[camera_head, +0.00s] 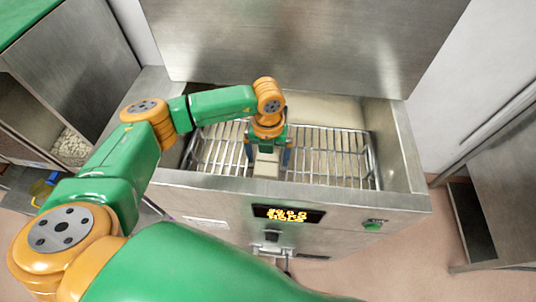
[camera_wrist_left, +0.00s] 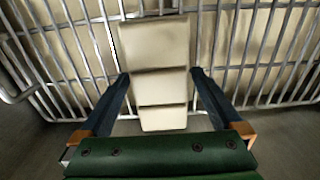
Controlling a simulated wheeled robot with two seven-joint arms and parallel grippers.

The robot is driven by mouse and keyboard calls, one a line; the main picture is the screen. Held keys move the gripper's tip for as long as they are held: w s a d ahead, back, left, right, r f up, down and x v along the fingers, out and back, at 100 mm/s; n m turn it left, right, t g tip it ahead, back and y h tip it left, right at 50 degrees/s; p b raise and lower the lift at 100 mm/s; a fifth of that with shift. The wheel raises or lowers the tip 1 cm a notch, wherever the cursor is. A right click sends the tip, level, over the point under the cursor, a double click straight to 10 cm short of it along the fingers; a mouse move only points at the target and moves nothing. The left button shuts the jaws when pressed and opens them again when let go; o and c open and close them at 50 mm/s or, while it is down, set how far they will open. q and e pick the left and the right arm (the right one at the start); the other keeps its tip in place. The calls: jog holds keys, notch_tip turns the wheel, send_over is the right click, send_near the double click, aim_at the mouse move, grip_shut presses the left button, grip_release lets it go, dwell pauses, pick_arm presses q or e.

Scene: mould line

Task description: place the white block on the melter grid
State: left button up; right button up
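The white block (camera_wrist_left: 155,45), off-white with stepped ridges across it, lies over the metal bars in the left wrist view. In the head view the block (camera_head: 266,168) shows at the front middle of the melter grid (camera_head: 330,150). The grid bars also show in the left wrist view (camera_wrist_left: 265,45). My left gripper (camera_head: 268,158) points down over the block, one finger on each side. In the left wrist view its fingers (camera_wrist_left: 160,75) come close to the block's sides; in the head view narrow gaps show, so it looks open. My right gripper is out of view.
The steel melter tank (camera_head: 400,150) surrounds the grid, with a raised lid (camera_head: 300,40) behind. A lit display (camera_head: 287,214) and green button (camera_head: 373,226) are on its front. Steel cabinets stand left (camera_head: 75,70) and right (camera_head: 500,170). The right part of the grid is bare.

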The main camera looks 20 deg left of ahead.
pick_arm(q)
jog(key=shift+r, duration=0.35)
notch_tip(320, 180, up, 12)
jog(key=b, duration=0.2)
jog(key=shift+f, duration=0.2)
